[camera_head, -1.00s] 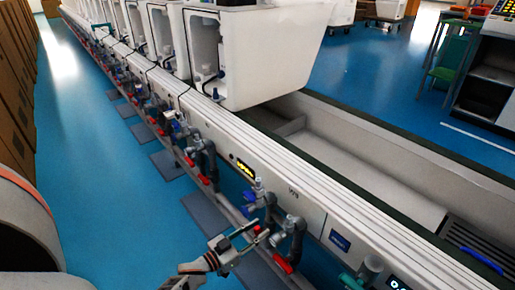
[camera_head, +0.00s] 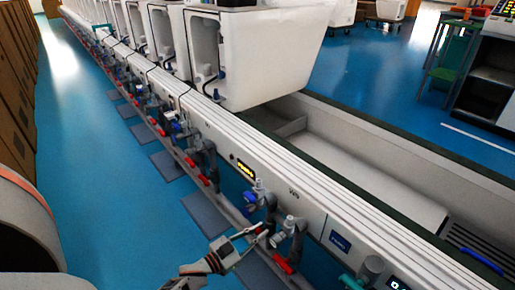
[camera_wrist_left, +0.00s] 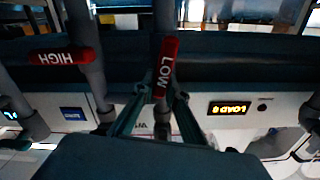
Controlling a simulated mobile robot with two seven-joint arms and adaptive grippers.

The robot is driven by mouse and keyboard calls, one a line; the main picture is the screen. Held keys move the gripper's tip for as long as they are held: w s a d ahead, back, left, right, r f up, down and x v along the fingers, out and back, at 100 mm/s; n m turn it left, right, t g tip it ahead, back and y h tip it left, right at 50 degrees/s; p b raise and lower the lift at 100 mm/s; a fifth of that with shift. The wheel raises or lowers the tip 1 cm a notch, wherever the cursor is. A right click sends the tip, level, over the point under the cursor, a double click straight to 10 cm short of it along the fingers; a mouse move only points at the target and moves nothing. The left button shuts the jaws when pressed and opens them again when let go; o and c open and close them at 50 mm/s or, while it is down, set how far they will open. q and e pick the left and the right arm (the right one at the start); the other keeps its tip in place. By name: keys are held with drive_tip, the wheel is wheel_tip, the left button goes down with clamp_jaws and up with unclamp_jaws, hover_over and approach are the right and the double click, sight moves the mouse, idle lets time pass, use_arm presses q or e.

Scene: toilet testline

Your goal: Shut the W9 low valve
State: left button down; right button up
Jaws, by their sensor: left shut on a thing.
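The red W9 low valve handle, marked LOW (camera_wrist_left: 166,67), is in the middle of the left wrist view. It lies roughly along its grey pipe, tilted slightly. My left gripper (camera_wrist_left: 165,92) has a finger on each side of the handle and is shut on it. In the head view my left gripper (camera_head: 258,234) reaches from below to the valve under the W9 label (camera_head: 293,192). The fingertips hide most of the low handle there. My right gripper is not in view.
A red handle marked HIGH (camera_wrist_left: 62,57) sits beside the low one, crosswise to its pipe. A blue valve knob (camera_head: 250,196) and grey pipes are close to the gripper. The blue floor (camera_head: 120,220) to the left is clear.

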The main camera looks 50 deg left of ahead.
use_arm(q)
drive_tip(key=m, duration=0.3)
drive_tip(key=d+m, duration=0.1)
drive_tip(key=shift+f+m, duration=0.3)
drive_tip(key=shift+s+d+f+m, duration=0.1)
drive_tip(key=shift+d+f+m, duration=0.2)
drive_tip(key=shift+m, duration=1.5)
drive_tip(key=shift+w+d+f+m, duration=0.1)
drive_tip(key=shift+f+m, duration=0.25)
drive_tip(key=shift+m, duration=1.45)
drive_tip(key=shift+s+d+f+m, duration=0.15)
drive_tip(key=shift+f+m, duration=0.2)
drive_tip(key=shift+m, duration=1.45)
drive_tip(key=c, duration=2)
unclamp_jaws()
drive_tip(key=s, duration=0.8)
drive_tip(key=s+a, duration=0.1)
drive_tip(key=s, duration=0.3)
